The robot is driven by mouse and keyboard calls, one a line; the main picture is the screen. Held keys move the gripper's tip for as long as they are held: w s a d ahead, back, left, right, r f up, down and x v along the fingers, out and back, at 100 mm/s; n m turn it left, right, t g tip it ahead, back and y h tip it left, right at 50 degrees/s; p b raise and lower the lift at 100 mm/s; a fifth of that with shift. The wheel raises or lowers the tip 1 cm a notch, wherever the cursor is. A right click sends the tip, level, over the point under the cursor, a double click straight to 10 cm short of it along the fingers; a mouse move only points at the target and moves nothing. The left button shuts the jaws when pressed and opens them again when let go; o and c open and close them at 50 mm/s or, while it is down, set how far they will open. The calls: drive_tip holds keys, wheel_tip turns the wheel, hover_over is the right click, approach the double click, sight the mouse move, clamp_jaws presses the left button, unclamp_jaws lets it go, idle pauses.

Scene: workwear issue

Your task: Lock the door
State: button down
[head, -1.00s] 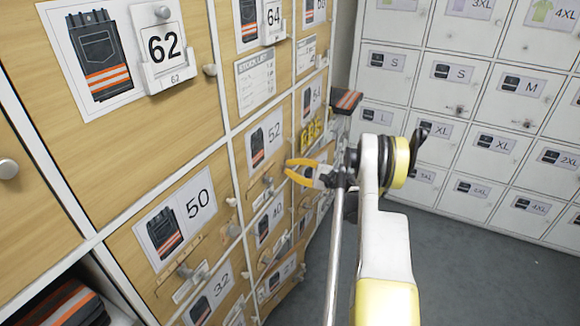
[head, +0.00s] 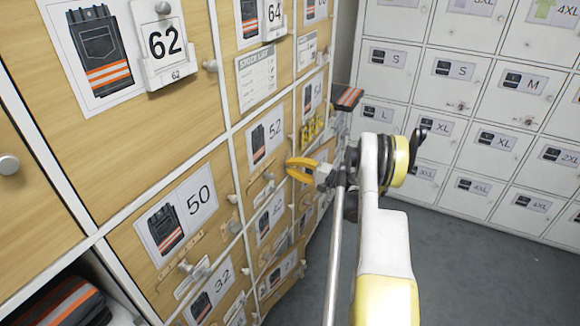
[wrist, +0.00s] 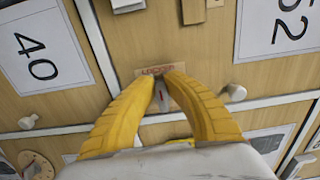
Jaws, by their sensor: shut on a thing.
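My gripper (head: 290,169), with yellow fingers, is at the wooden locker doors near the lower part of the door marked 52 (head: 266,141). In the wrist view the fingertips (wrist: 168,78) are closed in on a small grey lock knob (wrist: 160,95) with a red mark. The knob sits beside a small plate (wrist: 150,71) with red lettering, too small to read surely, at the door's edge. The fingers hide part of the knob and plate. The 52 label (wrist: 290,20) and a neighbouring 40 label (wrist: 42,68) appear turned in this view.
More wooden doors with round knobs surround it, such as the door marked 50 (head: 178,218). A dark folded garment with an orange stripe (head: 347,97) sticks out behind my gripper. White lockers (head: 480,110) stand on the right. Grey floor (head: 470,255) is clear.

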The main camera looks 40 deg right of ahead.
drive_tip(key=c, duration=1.4)
unclamp_jaws()
drive_tip(key=shift+c, duration=0.2)
drive_tip(key=v, duration=1.2)
